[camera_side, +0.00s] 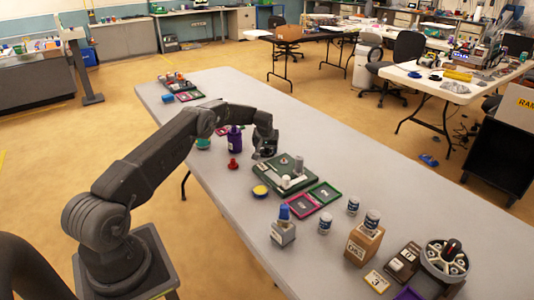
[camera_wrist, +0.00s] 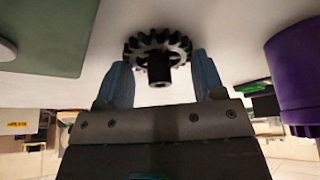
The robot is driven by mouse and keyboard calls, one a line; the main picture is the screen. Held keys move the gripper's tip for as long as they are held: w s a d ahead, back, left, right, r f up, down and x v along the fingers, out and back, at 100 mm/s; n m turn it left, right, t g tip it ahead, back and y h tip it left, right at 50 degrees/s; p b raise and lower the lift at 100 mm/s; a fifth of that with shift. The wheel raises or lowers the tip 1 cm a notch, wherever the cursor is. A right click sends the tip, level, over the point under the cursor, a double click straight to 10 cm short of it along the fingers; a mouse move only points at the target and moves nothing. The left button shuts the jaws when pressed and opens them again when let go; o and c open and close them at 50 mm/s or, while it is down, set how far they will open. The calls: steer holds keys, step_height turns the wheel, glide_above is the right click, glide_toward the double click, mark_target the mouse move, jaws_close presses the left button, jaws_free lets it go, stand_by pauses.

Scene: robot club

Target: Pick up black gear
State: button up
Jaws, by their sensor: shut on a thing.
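The black gear (camera_wrist: 157,45), a dark toothed wheel with a short hub, sits between the two blue fingers of my gripper (camera_wrist: 161,72) in the wrist view. My gripper is shut on it. The table surface shows behind the gear; I cannot tell whether the gear still touches it. In the side view my gripper (camera_side: 263,153) points down low over the grey table, just behind the green board, and the gear cannot be clearly made out there.
A purple bottle (camera_side: 235,140) stands close to the left of my gripper. The green board (camera_side: 276,184) with pegs lies in front. A red piece (camera_side: 233,164), a yellow-topped disc (camera_side: 260,191) and small trays (camera_side: 300,205) lie near. The table's right back area is clear.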

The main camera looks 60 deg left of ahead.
steer(key=shift+c, duration=0.8)
steer(key=shift+r, duration=0.1)
